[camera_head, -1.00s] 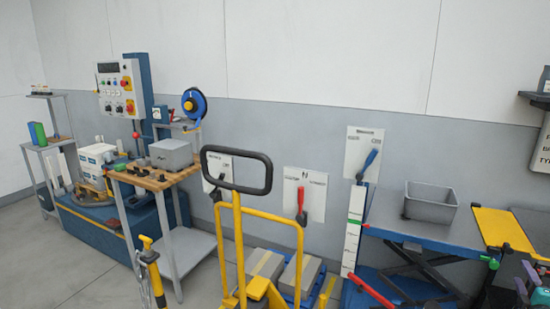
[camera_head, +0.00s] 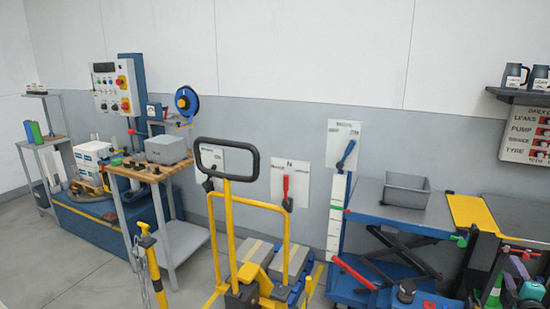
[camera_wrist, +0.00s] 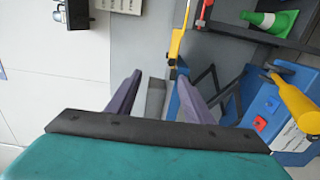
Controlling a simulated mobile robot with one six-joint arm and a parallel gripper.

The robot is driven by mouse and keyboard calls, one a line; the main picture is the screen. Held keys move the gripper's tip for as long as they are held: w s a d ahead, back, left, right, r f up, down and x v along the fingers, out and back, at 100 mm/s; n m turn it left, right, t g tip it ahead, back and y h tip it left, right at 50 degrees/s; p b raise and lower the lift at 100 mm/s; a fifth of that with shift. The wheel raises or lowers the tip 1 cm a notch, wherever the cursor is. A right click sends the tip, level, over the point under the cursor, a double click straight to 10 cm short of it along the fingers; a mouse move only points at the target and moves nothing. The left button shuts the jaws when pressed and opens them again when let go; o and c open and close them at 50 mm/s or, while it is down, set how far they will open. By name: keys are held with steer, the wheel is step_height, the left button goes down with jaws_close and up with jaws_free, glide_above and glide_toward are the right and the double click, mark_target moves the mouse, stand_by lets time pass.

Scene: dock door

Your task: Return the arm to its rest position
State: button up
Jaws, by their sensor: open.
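My gripper (camera_wrist: 157,92) shows in the wrist view with its two purple fingers spread apart and nothing held between them. Behind it is the teal part of my wrist with a dark bar across it. In the head view my gripper (camera_head: 520,270) is only partly seen at the lower right edge, in front of the lift table area. The arm above it is mostly out of the frame.
A blue lift table (camera_head: 385,214) carries a grey bin (camera_head: 405,191). A yellow pallet truck (camera_head: 230,235) stands left of it. A green cone (camera_head: 494,291) is near my gripper. A shelf (camera_head: 515,97) holds dark jugs. Open floor lies at lower left.

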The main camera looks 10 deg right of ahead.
steer(key=w+a+f+n+t+y, duration=0.15)
steer(key=w+a+f+y, duration=0.35)
steer(key=w+a, duration=0.8)
steer(key=w+a+f+n+y, duration=0.2)
steer(key=w+a+f, duration=0.5)
steer(key=w+a, duration=0.5)
steer(key=a+f+m+g, duration=0.1)
steer(key=a+f, duration=0.4)
steer(key=a, duration=0.3)
steer(key=w+a+f+m+g+y, duration=0.1)
steer(key=a+f, duration=0.4)
steer(key=a, duration=0.3)
steer(key=a+f+m+g, duration=0.1)
steer(key=a+f, duration=0.4)
steer(key=a, duration=0.4)
steer(key=s+a+f+m+g, duration=0.5)
steer(key=s+a+f+g, duration=0.2)
steer(key=s+a+f, duration=1)
steer(key=s+a+f+m+g+y, duration=0.1)
steer(key=s+g, duration=0.4)
steer(key=s, duration=0.8)
steer(key=s+a+f+m+g+y, duration=0.1)
steer(key=s+a+m+g, duration=0.3)
steer(key=s, duration=0.9)
steer(key=shift+m+g+y+p, duration=0.35)
steer(key=shift+m+g, duration=0.3)
steer(key=shift+g, duration=0.6)
